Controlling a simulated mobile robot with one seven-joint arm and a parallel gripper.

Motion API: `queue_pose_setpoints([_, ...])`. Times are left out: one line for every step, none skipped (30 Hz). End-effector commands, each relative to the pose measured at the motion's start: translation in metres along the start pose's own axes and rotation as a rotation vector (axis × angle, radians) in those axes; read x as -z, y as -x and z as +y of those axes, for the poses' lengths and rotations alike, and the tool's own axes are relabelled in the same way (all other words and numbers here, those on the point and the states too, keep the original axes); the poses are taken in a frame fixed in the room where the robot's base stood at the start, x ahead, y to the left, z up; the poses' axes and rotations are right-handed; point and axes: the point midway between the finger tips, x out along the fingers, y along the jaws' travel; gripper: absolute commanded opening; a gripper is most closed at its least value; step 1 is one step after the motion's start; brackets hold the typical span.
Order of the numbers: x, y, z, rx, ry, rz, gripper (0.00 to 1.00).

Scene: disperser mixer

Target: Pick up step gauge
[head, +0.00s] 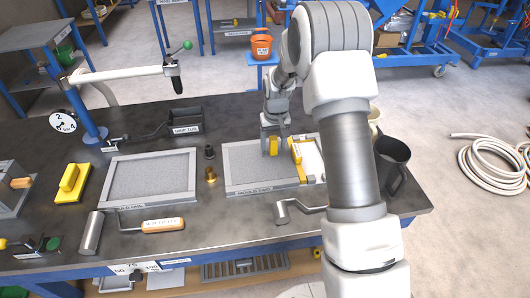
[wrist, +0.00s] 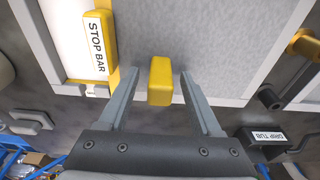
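A small yellow block (wrist: 160,82), unlabelled in these views, is the thing at my gripper and appears to be the step gauge. In the head view the yellow block (head: 273,146) is at the back part of the grey mould tray (head: 262,189). My gripper (wrist: 159,76) is open, its two fingers on either side of the block with a visible gap on each side. In the head view my gripper (head: 273,134) points down at the block. I cannot tell how far the fingertips are above the tray surface.
A yellow stop bar (wrist: 98,40) lies close beside my gripper on the tray's edge. A drip tub (head: 186,121) stands at the back. A second tray (head: 150,207), a brass weight (head: 211,175) and a dark mug (head: 393,160) are on the bench.

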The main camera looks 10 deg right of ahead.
Motion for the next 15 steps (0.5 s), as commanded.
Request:
queue_pose_setpoints([0.0, 0.0001, -0.0001, 0.0, 0.0, 0.0, 0.55])
queue_pose_setpoints([0.0, 0.0001, -0.0001, 0.0, 0.0, 0.0, 0.49])
queue_pose_setpoints([0.0, 0.0002, -0.0001, 0.0, 0.0, 0.0, 0.42])
queue_pose_setpoints([-0.0001, 0.0002, 0.0, 0.0, 0.0, 0.0, 0.37])
queue_pose_setpoints([-0.0001, 0.0002, 0.0, 0.0, 0.0, 0.0, 0.32])
queue_pose_setpoints([0.0, 0.0002, 0.0, 0.0, 0.0, 0.0, 0.24])
queue_pose_setpoints([-0.0001, 0.0002, 0.0, 0.0, 0.0, 0.0, 0.19])
queue_pose_setpoints([-0.0001, 0.0002, -0.0001, 0.0, 0.0, 0.0, 0.14])
queue_pose_setpoints([-0.0001, 0.0003, -0.0001, 0.0, 0.0, 0.0, 0.06])
queue_pose_setpoints([-0.0001, 0.0003, -0.0001, 0.0, 0.0, 0.0, 0.01])
queue_pose_setpoints([-0.0001, 0.0003, -0.0001, 0.0, 0.0, 0.0, 0.0])
queue_pose_setpoints([-0.0001, 0.0003, -0.0001, 0.0, 0.0, 0.0, 0.0])
queue_pose_setpoints([-0.0001, 0.0003, -0.0001, 0.0, 0.0, 0.0, 0.0])
queue_pose_setpoints([-0.0001, 0.0003, -0.0001, 0.0, 0.0, 0.0, 0.0])
queue_pose_setpoints([0.0002, 0.0006, 0.0, 0.0, 0.0, 0.0, 0.0])
